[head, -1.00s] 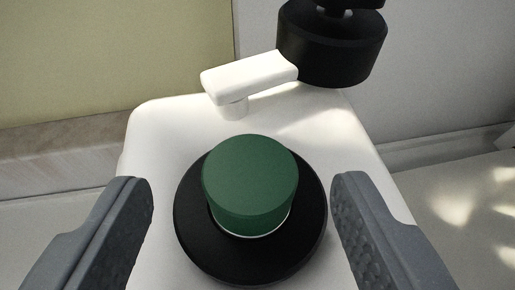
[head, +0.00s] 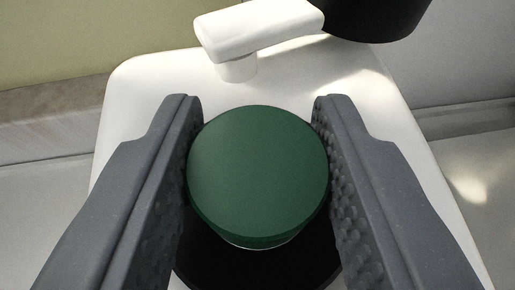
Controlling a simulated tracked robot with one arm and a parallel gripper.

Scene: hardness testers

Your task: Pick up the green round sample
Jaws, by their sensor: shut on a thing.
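The green round sample (head: 258,170) is a short cylinder in the middle of the head view. It sits on a black round platform (head: 255,268) of the white tester. My gripper (head: 258,150) has its two grey, dimpled fingers on the left and right sides of the sample and is shut on it. The sample's lower part and much of the platform are hidden by the sample's top and the fingers.
The white tester body (head: 140,90) lies under and around the platform. A white lever (head: 258,30) stands just behind the sample, and a black cylindrical part (head: 378,16) is at the upper right. A pale wall is behind.

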